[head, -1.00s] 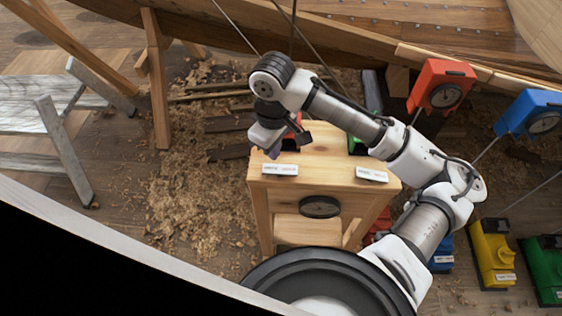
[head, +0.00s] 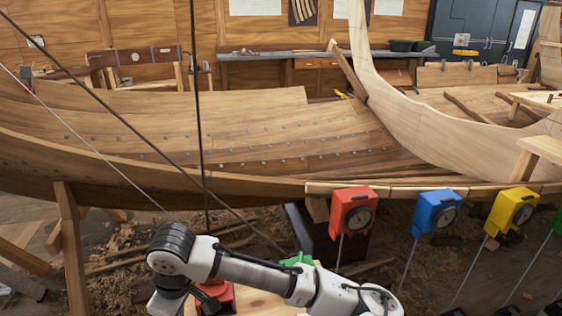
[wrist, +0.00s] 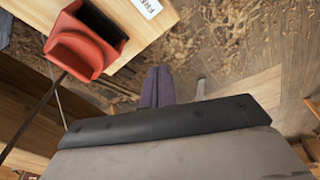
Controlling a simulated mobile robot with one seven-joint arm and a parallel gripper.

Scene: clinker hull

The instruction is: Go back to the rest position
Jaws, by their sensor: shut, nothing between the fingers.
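My gripper shows in the wrist view as two purple fingers (wrist: 157,88) closed together with nothing between them. They hang over the floor, to the right of and apart from a red open-topped holder (wrist: 88,48). In the head view my white and black arm crosses the bottom edge, bent at the wrist, and the fingertips are out of the picture. The wooden stand (head: 262,303) shows behind and below the arm. The red holder (head: 222,293) and a green one (head: 297,259) are on it, the red one partly hidden by my wrist.
The clinker hull (head: 220,125) spans the scene beyond the arm, with thin dark lines in front of it. Red (head: 350,213), blue (head: 435,213) and yellow (head: 511,211) dial boxes on rods stand at right. Shavings cover the floor (wrist: 230,40).

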